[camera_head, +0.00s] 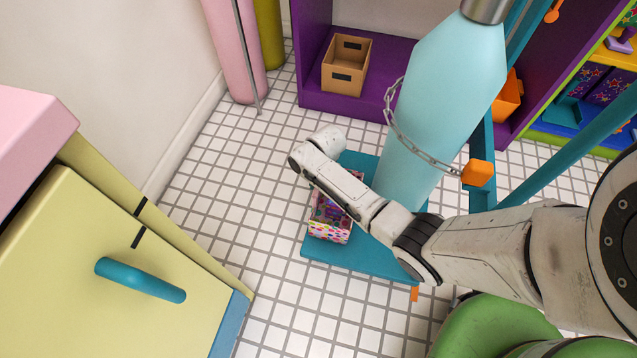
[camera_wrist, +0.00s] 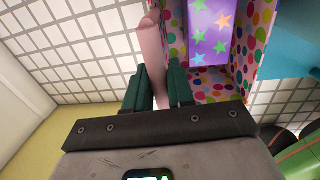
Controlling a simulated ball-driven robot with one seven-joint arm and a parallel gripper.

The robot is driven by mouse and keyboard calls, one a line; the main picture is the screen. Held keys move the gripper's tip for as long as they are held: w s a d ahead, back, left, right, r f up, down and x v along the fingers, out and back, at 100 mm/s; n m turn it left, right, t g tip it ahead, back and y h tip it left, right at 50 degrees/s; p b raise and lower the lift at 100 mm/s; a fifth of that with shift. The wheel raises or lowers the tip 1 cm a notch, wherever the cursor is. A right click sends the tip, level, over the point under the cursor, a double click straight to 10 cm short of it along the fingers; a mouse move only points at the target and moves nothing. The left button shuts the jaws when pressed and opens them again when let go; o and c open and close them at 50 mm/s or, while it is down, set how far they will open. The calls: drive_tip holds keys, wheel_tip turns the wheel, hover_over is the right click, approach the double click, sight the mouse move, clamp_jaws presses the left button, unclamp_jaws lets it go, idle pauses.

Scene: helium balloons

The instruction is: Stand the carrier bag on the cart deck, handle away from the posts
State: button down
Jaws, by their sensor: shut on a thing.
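The carrier bag (camera_head: 330,232), covered in coloured polka dots, appears over the left part of the teal cart deck (camera_head: 375,262). My arm hides part of it, and I cannot tell whether its base touches the deck. In the wrist view the bag (camera_wrist: 268,35) is at the upper right, with a purple, starred surface (camera_wrist: 208,30) inside it. Its pink handle (camera_wrist: 151,45) runs up between the two dark green fingers of my gripper (camera_wrist: 158,82), which is shut on it. My gripper is hidden in the head view. The cart's teal posts (camera_head: 482,160) rise at the deck's right side.
A tall light-blue gas cylinder (camera_head: 440,110) stands on the deck, with a chain (camera_head: 392,122) and an orange hook (camera_head: 478,172) around it. A yellow cabinet (camera_head: 90,270) with a teal handle stands at left. A cardboard box (camera_head: 346,65) sits on the purple shelf. Tiled floor is clear left of the deck.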

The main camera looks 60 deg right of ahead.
drive_tip(key=shift+f, duration=0.4)
drive_tip(key=c, duration=0.9)
unclamp_jaws()
drive_tip(key=r+p, duration=0.1)
drive_tip(key=r, duration=0.2)
drive_tip(key=r+p, duration=0.2)
drive_tip(key=r, duration=0.2)
drive_tip(key=s+r+p, duration=0.1)
drive_tip(key=r+p, duration=0.1)
drive_tip(key=r, duration=0.1)
drive_tip(key=shift+d+r, duration=0.15)
drive_tip(key=shift+r, duration=0.2)
